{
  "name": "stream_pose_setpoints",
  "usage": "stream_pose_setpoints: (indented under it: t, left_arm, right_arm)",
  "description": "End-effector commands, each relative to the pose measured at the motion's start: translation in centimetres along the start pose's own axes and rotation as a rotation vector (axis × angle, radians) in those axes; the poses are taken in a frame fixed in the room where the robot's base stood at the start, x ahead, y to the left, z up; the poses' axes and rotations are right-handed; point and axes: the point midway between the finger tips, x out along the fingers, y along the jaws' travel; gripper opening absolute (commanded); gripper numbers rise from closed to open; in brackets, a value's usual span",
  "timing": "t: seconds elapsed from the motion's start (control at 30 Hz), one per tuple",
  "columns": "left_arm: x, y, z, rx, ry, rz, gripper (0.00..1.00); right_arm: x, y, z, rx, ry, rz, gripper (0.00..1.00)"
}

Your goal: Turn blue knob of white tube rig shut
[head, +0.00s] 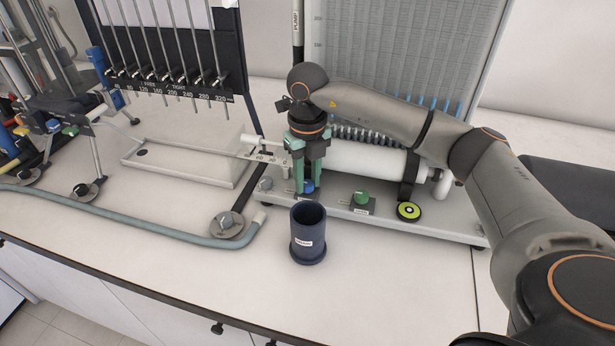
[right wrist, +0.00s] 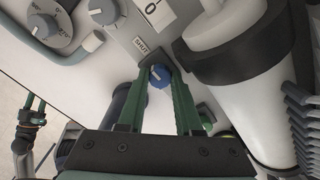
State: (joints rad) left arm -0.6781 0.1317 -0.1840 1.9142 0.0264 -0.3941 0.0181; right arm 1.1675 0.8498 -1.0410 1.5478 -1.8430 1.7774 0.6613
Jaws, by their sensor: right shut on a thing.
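The white tube rig (head: 360,155) lies on the bench with a long white horizontal tube, and a grey fluted board behind it. Its blue knob (head: 308,187) is on the base near the left end; in the right wrist view the knob (right wrist: 159,76) sits between my fingertips. My right gripper (head: 308,188) points down and is shut on the blue knob. A SHUT label (right wrist: 141,45) is beside the knob. The knob's pale mark is too small to read its setting surely. My left gripper (right wrist: 34,103) shows small in the right wrist view, its jaws unclear.
A dark blue cup (head: 308,235) stands just in front of the rig. A green knob (head: 361,198) and a yellow-green disc (head: 408,211) are right of the blue knob. A grey hose (head: 150,226) and a round grey dial (head: 227,224) lie to the left. The front right bench is clear.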

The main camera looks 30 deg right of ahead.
Motion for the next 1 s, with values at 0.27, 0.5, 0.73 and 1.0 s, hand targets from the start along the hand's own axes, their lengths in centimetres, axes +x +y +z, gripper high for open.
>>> stream_pose_setpoints:
  t: [0.27,0.5,0.73,1.0]
  left_arm:
    - [-0.05,0.01,-0.05,0.0,0.0,0.0,0.5]
    - [-0.05,0.01,-0.04,0.0,0.0,0.0,0.5]
    - [-0.05,0.02,-0.03,-0.001,0.0,0.0,0.5]
    - [-0.02,0.02,0.02,-0.001,0.0,0.0,0.5]
  right_arm:
    - [-0.21,-0.04,0.13,0.036,-0.006,0.001,0.0]
    - [-0.21,-0.05,0.14,0.037,-0.006,0.001,0.0]
    - [-0.17,-0.05,0.12,0.035,-0.005,0.0,0.46]
    - [-0.35,-0.01,0.08,0.033,-0.003,0.001,0.46]
